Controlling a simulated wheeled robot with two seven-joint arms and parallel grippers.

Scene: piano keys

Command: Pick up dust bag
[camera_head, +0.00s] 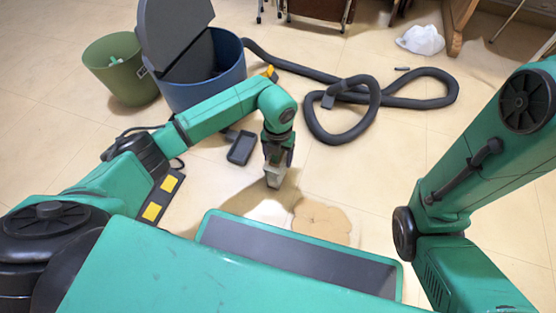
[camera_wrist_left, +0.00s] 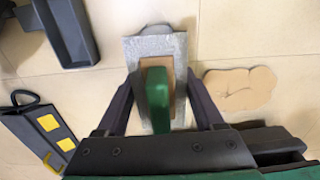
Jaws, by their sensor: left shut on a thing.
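My left gripper (camera_head: 277,152) points down at the floor, left of the tan patch. It is shut on a trowel-like tool (camera_head: 273,178) with a flat grey plate. In the left wrist view, the tool's green handle (camera_wrist_left: 157,92) is between the fingers of my left gripper (camera_wrist_left: 162,82). Whether the plate touches the floor is unclear. A white crumpled bag (camera_head: 421,40), possibly the dust bag, lies far off at the upper right, apart from both arms. My right arm shows at the right, but its gripper is out of view.
A flat tan patch (camera_head: 321,220) lies beside the tool. My green-rimmed tray (camera_head: 398,265) is in front. A blue bin (camera_head: 205,92), a green bucket (camera_head: 122,84), a black hose (camera_head: 362,95), a small dark tray (camera_head: 241,148) and a yellow-marked black object (camera_head: 160,198) surround the area.

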